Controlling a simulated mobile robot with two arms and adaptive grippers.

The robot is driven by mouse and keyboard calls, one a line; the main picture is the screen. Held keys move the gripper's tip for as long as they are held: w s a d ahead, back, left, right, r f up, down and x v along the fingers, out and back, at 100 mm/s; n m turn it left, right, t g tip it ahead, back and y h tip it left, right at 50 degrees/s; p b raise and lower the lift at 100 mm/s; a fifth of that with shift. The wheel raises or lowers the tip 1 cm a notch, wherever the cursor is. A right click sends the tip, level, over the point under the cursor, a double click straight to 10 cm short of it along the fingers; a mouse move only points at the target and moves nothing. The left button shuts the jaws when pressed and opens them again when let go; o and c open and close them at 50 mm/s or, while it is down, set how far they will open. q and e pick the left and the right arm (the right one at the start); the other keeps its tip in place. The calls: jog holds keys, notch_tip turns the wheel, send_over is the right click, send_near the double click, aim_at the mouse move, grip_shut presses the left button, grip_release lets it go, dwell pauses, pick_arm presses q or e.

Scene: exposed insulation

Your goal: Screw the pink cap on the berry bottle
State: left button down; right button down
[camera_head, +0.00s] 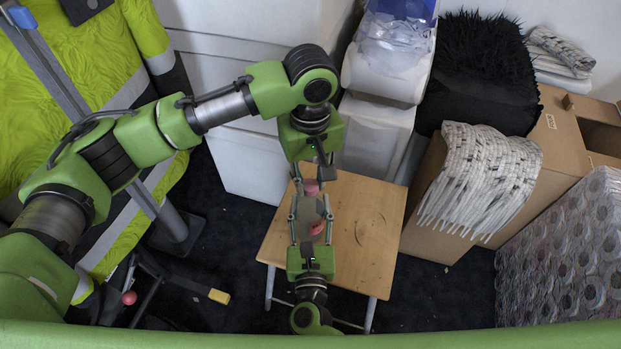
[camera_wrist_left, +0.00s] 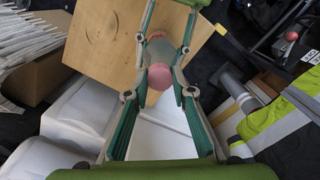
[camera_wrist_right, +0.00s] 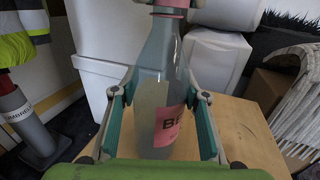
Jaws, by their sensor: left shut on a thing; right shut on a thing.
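The berry bottle (camera_head: 312,208) is grey and see-through, with a pink label (camera_wrist_right: 170,128) whose visible letters read "BE". My right gripper (camera_head: 311,219) is shut around its body; the right wrist view shows a finger on each side. The pink cap (camera_head: 311,186) sits at the bottle's mouth, in line with the neck. My left gripper (camera_head: 311,180) comes from the opposite side and is shut on the cap. The left wrist view shows the cap (camera_wrist_left: 160,76) end-on with the bottle (camera_wrist_left: 160,50) behind it. I cannot tell how tightly the cap sits.
A wooden table (camera_head: 365,240) lies beneath the grippers, its visible top bare. White cabinets (camera_head: 245,165) stand behind it. A cardboard box (camera_head: 430,215) with a striped textile (camera_head: 480,175) is at the right. A pink ball (camera_head: 129,298) is at the lower left.

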pick_arm(q)
jog(key=m, duration=0.5)
jog(key=shift+m, duration=0.3)
jog(key=m, duration=1)
jog(key=shift+m, duration=0.4)
jog(key=m, duration=0.8)
jog(key=shift+m, duration=0.3)
jog(key=m, duration=0.3)
jog(key=shift+m, duration=0.4)
jog(key=m, duration=0.9)
jog(key=shift+w+f, duration=0.1)
jog(key=c, duration=1.7)
grip_release()
